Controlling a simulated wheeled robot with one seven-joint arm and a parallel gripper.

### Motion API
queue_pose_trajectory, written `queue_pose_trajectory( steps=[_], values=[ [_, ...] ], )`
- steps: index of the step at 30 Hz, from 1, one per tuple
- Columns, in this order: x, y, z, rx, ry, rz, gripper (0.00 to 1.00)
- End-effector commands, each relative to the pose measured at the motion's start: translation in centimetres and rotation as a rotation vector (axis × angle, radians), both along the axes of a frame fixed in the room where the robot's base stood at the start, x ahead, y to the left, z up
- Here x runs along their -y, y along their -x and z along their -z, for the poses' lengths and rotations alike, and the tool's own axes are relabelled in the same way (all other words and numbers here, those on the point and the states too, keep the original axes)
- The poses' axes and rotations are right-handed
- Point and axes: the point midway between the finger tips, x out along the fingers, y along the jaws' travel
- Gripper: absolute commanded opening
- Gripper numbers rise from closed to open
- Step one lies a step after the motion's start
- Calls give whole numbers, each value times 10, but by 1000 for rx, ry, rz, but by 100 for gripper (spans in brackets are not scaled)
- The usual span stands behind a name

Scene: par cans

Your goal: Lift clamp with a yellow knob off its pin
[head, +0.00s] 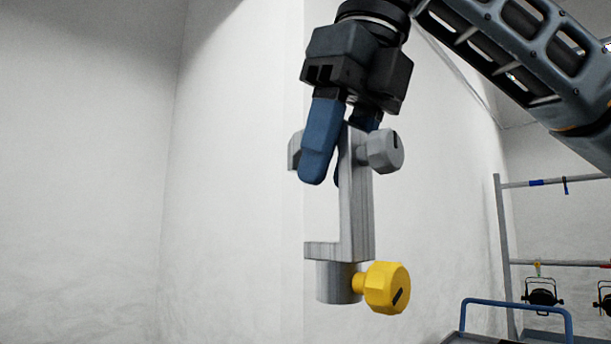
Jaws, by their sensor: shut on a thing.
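The clamp (357,205) is a grey metal hook-shaped piece with a grey knob (385,151) near its top. A yellow knob (386,288) sits on the round grey collar at its lower end. My gripper (340,160) comes down from above and is shut on the upper part of the clamp. The clamp hangs upright from the blue fingers, in front of the pale wall. Nothing shows under its collar, and no pin is in view. The far finger is partly hidden behind the clamp.
At the right stands a grey rack (505,250) with horizontal bars and coloured tape marks. Black par cans (541,293) hang from its lower bar. A blue handle rail (515,304) rises at the bottom right. The space left of the clamp is clear up to the pale walls.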

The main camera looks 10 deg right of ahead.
Motion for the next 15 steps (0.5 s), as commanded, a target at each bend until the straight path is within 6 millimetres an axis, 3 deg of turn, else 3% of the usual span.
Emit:
queue_pose_trajectory(
  steps=[15],
  values=[
    [2, 1, 3, 0, 0, 0, 0]
  ],
)
